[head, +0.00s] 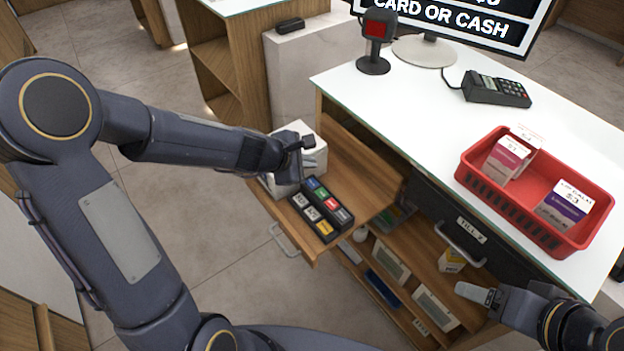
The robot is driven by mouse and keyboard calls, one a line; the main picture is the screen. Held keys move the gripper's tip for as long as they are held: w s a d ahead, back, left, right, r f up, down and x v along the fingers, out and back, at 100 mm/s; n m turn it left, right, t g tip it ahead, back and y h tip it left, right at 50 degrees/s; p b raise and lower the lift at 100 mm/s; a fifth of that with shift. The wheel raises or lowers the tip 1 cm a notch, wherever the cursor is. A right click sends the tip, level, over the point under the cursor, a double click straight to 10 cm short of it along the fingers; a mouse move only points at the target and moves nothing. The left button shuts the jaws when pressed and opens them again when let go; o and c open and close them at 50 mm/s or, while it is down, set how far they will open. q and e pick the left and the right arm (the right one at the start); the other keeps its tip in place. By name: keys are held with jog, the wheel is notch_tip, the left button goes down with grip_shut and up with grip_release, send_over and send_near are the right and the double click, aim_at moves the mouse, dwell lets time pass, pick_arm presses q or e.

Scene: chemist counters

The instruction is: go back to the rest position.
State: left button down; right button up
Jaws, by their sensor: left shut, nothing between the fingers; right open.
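My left gripper (302,143) is shut and empty. In the picture it overlaps the white box-shaped device (312,160) on the pulled-out wooden shelf (362,180); I cannot tell whether it touches. My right gripper (480,296) is open at the lower right, in front of the open lower shelves under the counter. Its fingers show nothing between them.
The white counter (420,95) carries a red basket (470,180) with boxes, a card terminal (497,90), a scanner (374,45) and a monitor (450,25). A till drawer (440,215) sits below the counter. Floor at left is clear.

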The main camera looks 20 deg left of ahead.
dwell(0.6)
pick_arm(q)
jog(key=s+r+m+h, duration=0.2)
jog(key=s+r+m, duration=0.8)
jog(key=s+r, duration=0.15)
jog(key=s+a+f+m+g+y, duration=0.1)
jog(key=s+a+m, duration=0.1)
jog(key=s+m, duration=0.2)
jog(key=s+a+f+m+g+y, duration=0.1)
jog(key=s+a+m+y, duration=0.1)
jog(key=s, duration=0.9)
jog(key=a+m+p, duration=0.1)
jog(key=m, duration=0.1)
jog(key=shift+s+m, duration=0.15)
jog(key=shift+m, duration=0.25)
